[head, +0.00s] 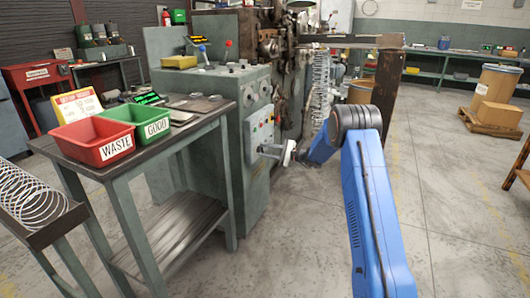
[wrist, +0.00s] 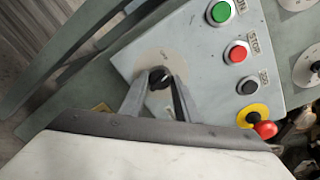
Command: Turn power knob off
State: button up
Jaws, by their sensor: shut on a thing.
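The power knob (wrist: 159,78) is a small black knob on a round pale plate, on the grey control panel (wrist: 200,40). My gripper (wrist: 160,82) is shut on the knob, with one finger on each side of it. In the head view my gripper (head: 262,152) reaches the panel on the side of the green machine, and the knob is hidden there. The knob's exact pointer direction is hard to tell.
Beside the knob are a green button (wrist: 221,12), a red button (wrist: 237,52), a black button (wrist: 247,86) and a red emergency stop (wrist: 264,129) on yellow. A table with a red WASTE bin (head: 92,140) and a green GOOD bin (head: 137,118) stands at left.

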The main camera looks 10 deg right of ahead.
jog(key=n, duration=0.5)
jog(key=shift+s+n, duration=0.1)
jog(key=shift+n, duration=0.2)
dwell(0.5)
jog(key=o, duration=1)
jog(key=shift+o, duration=0.2)
jog(key=v, duration=1.7)
jog(key=shift+s, duration=0.3)
jog(key=shift+r, duration=0.1)
